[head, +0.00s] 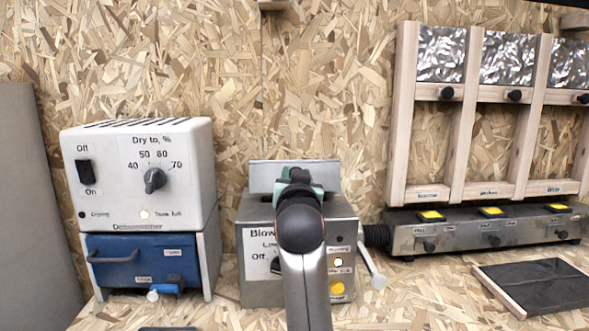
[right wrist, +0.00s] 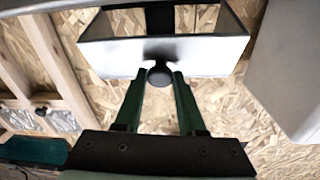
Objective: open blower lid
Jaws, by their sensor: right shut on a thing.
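The blower (head: 255,252) is a grey metal box in the middle of the head view, with a dial, a lit indicator and a yellow button. A flat metal plate, which looks like its lid (head: 262,176), stands raised above the box's top. My right gripper (head: 296,183) is in front of this plate, and my arm hides part of the blower's front. In the right wrist view, my right gripper (right wrist: 158,80) is shut on a round black knob (right wrist: 160,76) on the pale lid (right wrist: 205,55). My left gripper is out of view.
A white dehumidifier (head: 110,205) with a blue drawer (head: 140,268) stands left of the blower. At right are a wooden rack (head: 460,150), a metal unit with yellow buttons (head: 480,235) and a dark framed panel (head: 540,285). A chipboard wall (head: 330,60) is behind.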

